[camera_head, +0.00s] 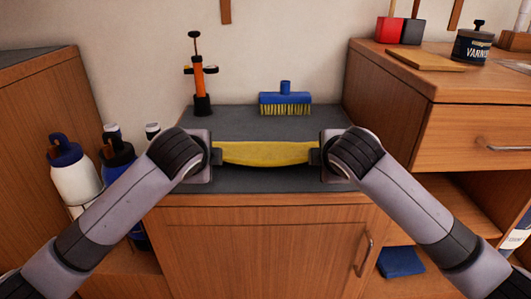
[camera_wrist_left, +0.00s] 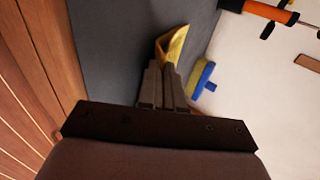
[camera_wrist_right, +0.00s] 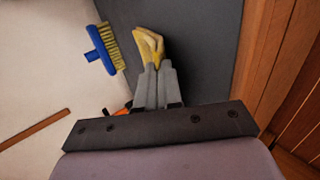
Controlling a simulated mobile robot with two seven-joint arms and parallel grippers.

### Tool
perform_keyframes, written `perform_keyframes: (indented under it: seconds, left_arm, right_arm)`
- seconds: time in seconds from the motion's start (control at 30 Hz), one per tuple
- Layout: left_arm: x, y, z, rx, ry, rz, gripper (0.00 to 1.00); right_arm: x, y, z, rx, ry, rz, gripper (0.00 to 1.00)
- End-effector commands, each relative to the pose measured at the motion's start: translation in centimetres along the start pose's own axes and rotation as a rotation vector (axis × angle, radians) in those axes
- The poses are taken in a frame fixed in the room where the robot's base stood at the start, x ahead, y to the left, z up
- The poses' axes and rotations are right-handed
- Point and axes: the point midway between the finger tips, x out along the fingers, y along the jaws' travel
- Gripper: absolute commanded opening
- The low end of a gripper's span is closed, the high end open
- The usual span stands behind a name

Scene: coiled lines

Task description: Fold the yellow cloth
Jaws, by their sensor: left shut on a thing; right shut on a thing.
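The yellow cloth (camera_head: 265,154) is stretched between my two grippers over the dark grey top of the low cabinet, sagging slightly along its lower edge. My left gripper (camera_head: 216,156) is shut on its left end; the cloth also shows past the fingers in the left wrist view (camera_wrist_left: 172,44). My right gripper (camera_head: 315,156) is shut on its right end; the cloth shows bent at the fingertips in the right wrist view (camera_wrist_right: 149,45). I cannot tell whether the cloth's lower edge touches the surface.
On the cabinet top (camera_head: 235,122), an orange hand pump (camera_head: 199,83) stands back left and a blue brush with yellow bristles (camera_head: 285,101) back right. Bottles (camera_head: 75,175) stand to the left. A taller wooden cabinet (camera_head: 390,110) borders the right. The front strip of the top is clear.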

Motion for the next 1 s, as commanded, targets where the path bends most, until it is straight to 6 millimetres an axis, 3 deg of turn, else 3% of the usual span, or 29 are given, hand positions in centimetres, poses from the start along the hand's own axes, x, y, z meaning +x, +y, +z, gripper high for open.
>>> perform_keyframes:
  seconds: [0.03, 0.13, 0.17, 0.57, 1.0]
  left_arm:
    - [0.0, 0.0, 0.0, 0.000, 0.000, 0.001, 0.12]
    - [0.0, 0.0, 0.0, 0.000, -0.001, 0.001, 0.44]
    - [0.0, 0.0, 0.0, 0.000, -0.001, 0.001, 0.47]
    - [-0.2, -0.2, 0.0, -0.001, 0.000, 0.001, 0.47]
    - [-6.3, -2.9, 0.0, 0.000, 0.001, -0.001, 0.47]
  right_arm:
    - [0.0, 0.0, 0.0, 0.000, 0.000, 0.000, 0.12]
    - [0.0, 0.0, 0.0, 0.000, -0.001, -0.001, 0.44]
    - [0.0, 0.0, 0.0, 0.000, -0.001, -0.001, 0.47]
    - [-0.2, 0.2, 0.0, 0.000, 0.000, -0.001, 0.47]
    - [-6.3, 2.9, 0.0, 0.000, 0.001, 0.002, 0.47]
